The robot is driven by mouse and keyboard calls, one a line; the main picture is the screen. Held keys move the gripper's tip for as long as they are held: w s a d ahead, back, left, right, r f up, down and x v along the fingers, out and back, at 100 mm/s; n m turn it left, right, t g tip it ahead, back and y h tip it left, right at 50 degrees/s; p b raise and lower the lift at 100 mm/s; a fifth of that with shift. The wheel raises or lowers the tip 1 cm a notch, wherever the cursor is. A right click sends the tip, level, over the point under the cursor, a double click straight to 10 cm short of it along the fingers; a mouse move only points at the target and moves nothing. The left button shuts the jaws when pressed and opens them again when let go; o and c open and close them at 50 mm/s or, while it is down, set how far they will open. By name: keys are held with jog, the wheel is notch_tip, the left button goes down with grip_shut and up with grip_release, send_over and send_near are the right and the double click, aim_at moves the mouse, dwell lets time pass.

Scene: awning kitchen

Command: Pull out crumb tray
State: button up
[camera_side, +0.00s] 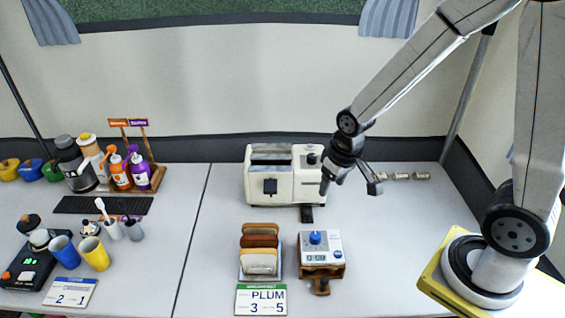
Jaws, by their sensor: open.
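A cream toaster (285,190) with dark slots on top stands at the back middle of the table. A dark tab (306,214) sticks out from under its front edge, right of the toaster's middle; it appears to be the crumb tray's handle, and the rest is hidden beneath the toaster. My gripper (351,187) is open and empty at the toaster's right side, above and to the right of the tab. Its left finger overlaps the toaster's right edge in this view; I cannot tell whether they touch.
A bread rack (259,277) and a blue-knobbed device (318,250) stand in front of the toaster. Several small metal cylinders (401,176) lie behind right. Bottles (130,172) and cups (94,253) stand left. Table right of the device is clear.

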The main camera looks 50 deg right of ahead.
jog(key=w+d+f+m+g, duration=0.1)
jog(key=w+d+f+m, duration=0.15)
jog(key=w+f, duration=0.4)
jog(key=m+g, duration=0.1)
send_over(308, 212)
notch_tip(308, 212, down, 8)
jog(key=shift+r, duration=0.2)
jog(key=shift+a+f, duration=0.1)
jog(key=shift+f, duration=3.75)
grip_shut()
